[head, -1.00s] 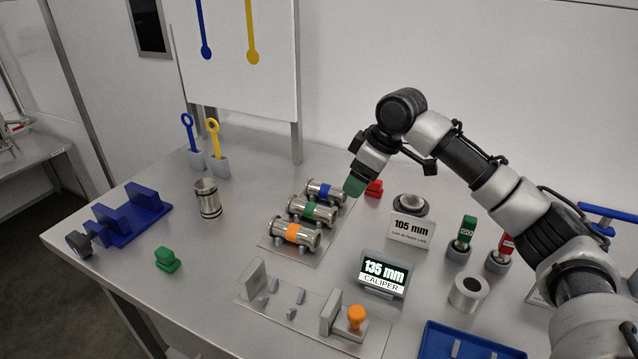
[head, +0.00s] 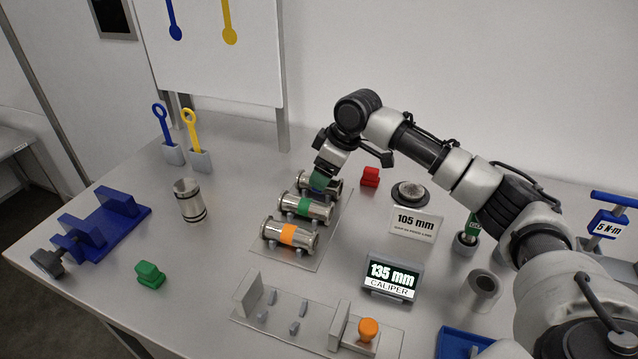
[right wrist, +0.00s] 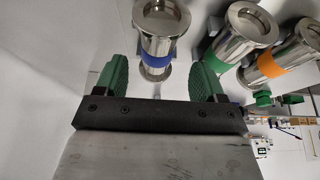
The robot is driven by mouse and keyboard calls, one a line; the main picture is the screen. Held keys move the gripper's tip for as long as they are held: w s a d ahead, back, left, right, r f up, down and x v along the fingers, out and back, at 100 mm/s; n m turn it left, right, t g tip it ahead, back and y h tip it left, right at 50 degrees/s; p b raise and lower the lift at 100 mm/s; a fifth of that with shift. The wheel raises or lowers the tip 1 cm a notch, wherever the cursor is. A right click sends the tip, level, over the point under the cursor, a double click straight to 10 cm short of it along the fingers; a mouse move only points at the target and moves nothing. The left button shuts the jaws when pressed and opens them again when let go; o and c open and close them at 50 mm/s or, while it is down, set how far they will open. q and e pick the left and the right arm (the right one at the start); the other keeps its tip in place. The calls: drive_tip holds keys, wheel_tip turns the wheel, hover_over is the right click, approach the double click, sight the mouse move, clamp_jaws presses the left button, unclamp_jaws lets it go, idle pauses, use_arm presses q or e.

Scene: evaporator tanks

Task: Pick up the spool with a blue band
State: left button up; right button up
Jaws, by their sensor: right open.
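The spool with a blue band (head: 334,186) lies on its side at the back of a row of three metal spools, partly hidden behind my gripper in the head view. My right gripper (head: 320,180) is directly over it, pointing down, with green finger pads. In the right wrist view the blue-banded spool (right wrist: 157,48) lies between the two spread green fingers (right wrist: 160,80), with a gap on each side. The gripper is open and holds nothing. My left gripper is not in view.
The green-banded spool (head: 305,209) and orange-banded spool (head: 290,236) lie close in front on the same plate (head: 328,236). A red block (head: 370,177) and a 105 mm sign (head: 414,225) stand to the right. Free table lies left of the plate.

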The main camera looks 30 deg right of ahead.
drive_tip(key=shift+d+x, duration=0.2)
drive_tip(key=shift+x, duration=1.65)
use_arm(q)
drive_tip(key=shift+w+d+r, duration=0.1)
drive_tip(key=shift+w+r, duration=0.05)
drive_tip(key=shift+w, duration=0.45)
use_arm(e)
drive_tip(key=c, duration=1.2)
